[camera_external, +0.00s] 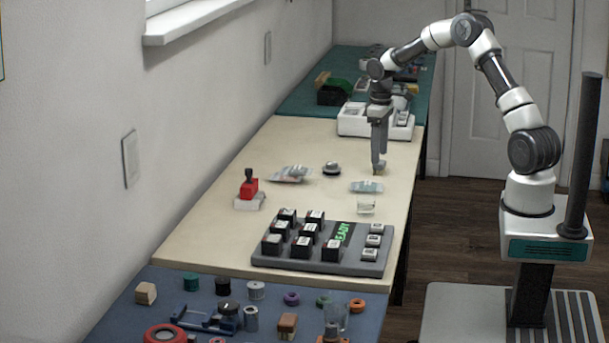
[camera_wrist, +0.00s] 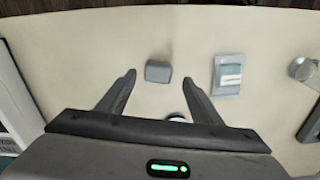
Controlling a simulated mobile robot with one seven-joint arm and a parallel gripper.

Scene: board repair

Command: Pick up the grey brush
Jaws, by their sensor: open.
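The grey brush (camera_wrist: 158,71) shows in the wrist view as a small grey block on the cream table top. It lies between the tips of my open gripper (camera_wrist: 160,78), with a gap to each finger. In the external view my gripper (camera_external: 378,161) points straight down at the right part of the table, and only a small bit of the brush (camera_external: 377,173) shows at the fingertips. The fingers hide most of it there. Nothing is held. How far the tips are above the table is hard to tell.
A flat packet (camera_wrist: 228,75) lies close to the right finger in the wrist view. A clear glass (camera_external: 366,206) and a dark round piece (camera_external: 331,168) are nearby. A white tray (camera_external: 355,126) stands behind, and a grey board (camera_external: 318,262) with black blocks stands in front.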

